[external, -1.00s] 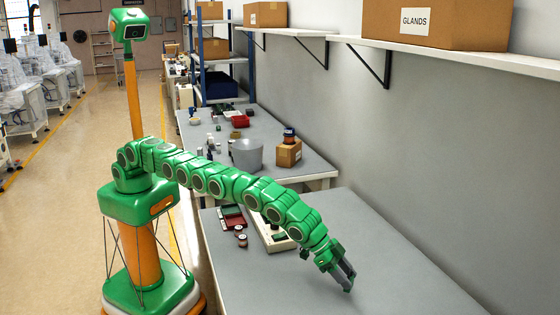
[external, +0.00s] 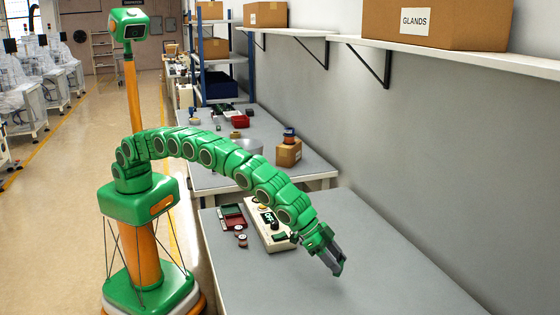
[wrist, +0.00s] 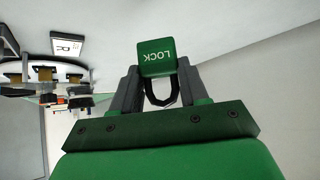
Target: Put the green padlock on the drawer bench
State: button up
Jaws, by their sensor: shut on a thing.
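The green padlock (wrist: 156,58), marked LOCK, sits between the fingers of my gripper (wrist: 157,88) in the wrist view, its dark shackle toward the palm. My gripper (external: 337,266) is shut on it. In the external view the gripper hangs above the grey top of the near bench (external: 390,270), pointing down and right; the padlock cannot be made out there. No drawers show on either bench, so I cannot tell which is the drawer bench.
A pale control box (external: 265,224) and a red and green tray (external: 232,217) occupy the near bench's back left. Its right side is clear. The farther bench (external: 215,180) holds a cardboard box (external: 289,153) and a red bin (external: 240,121). A shelf (external: 450,51) runs along the wall.

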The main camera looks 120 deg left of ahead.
jog(key=shift+s+r, duration=0.35)
jog(key=shift+r, duration=0.25)
jog(key=shift+s+a+r, duration=0.75)
jog(key=shift+s+r, duration=1.4)
jog(key=shift+s, duration=2.5)
jog(key=s+a+f, duration=0.2)
jog(key=s+a, duration=0.2)
jog(key=s, duration=0.5)
jog(key=s+a+f, duration=0.2)
jog(key=s+a, duration=0.2)
jog(key=s, duration=0.6)
jog(key=s+a+f, duration=0.2)
jog(key=s+a, duration=0.3)
jog(key=s, duration=0.5)
jog(key=shift+f, duration=0.3)
jog(key=shift+a, duration=0.2)
